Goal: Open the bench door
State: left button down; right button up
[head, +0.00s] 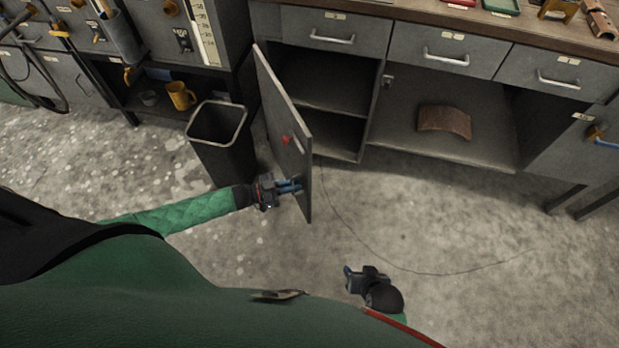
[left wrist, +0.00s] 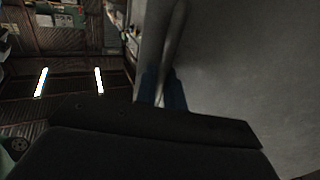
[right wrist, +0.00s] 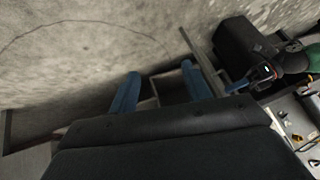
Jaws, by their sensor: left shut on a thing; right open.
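The bench door (head: 284,125) is swung wide open on the left side of the grey bench cabinet, standing out over the floor. The cabinet's shelved inside (head: 318,90) shows. My left gripper (head: 298,186) is at the door's outer face near its free edge. In the left wrist view its blue fingers (left wrist: 162,92) are closed around a metal bar, likely the door handle, beside the grey door surface. My right gripper (head: 348,271) is over the floor, right of and apart from the door. In the right wrist view its blue fingers (right wrist: 158,86) are spread with nothing between them.
A dark bin (head: 217,125) stands just left of the door. A yellow mug (head: 181,96) sits on a low shelf further left. A brown curved piece (head: 444,122) lies in the open bay at right.

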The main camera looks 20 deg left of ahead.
notch_tip(320, 180, down, 20)
jog(key=s+t+b, duration=0.1)
jog(key=s+b, duration=0.1)
jog(key=b, duration=0.8)
pick_arm(q)
jog(key=s+a+m+g+h, duration=0.1)
jog(key=s+a+m+g, duration=0.1)
jog(key=a, duration=0.8)
jog(key=s+a+m+g+h+b, duration=0.1)
jog(key=s+a+m+g, duration=0.2)
jog(key=a, duration=0.7)
jog(key=s+a+m+g, duration=0.2)
jog(key=a+g, duration=0.4)
jog(key=a, duration=0.4)
jog(key=shift+s+m+h, duration=0.3)
jog(key=shift+h, duration=0.1)
pick_arm(e)
jog(key=w+r+t, duration=0.4)
jog(key=w+r, duration=0.2)
jog(key=r, duration=0.4)
jog(key=w+a+r+t+y, duration=0.1)
jog(key=w+r+t, duration=0.3)
jog(key=w+r, duration=0.3)
notch_tip(320, 180, up, 3)
jog(key=shift+w+f, duration=0.1)
jog(key=shift+w, duration=0.15)
jog(key=shift+a, duration=0.1)
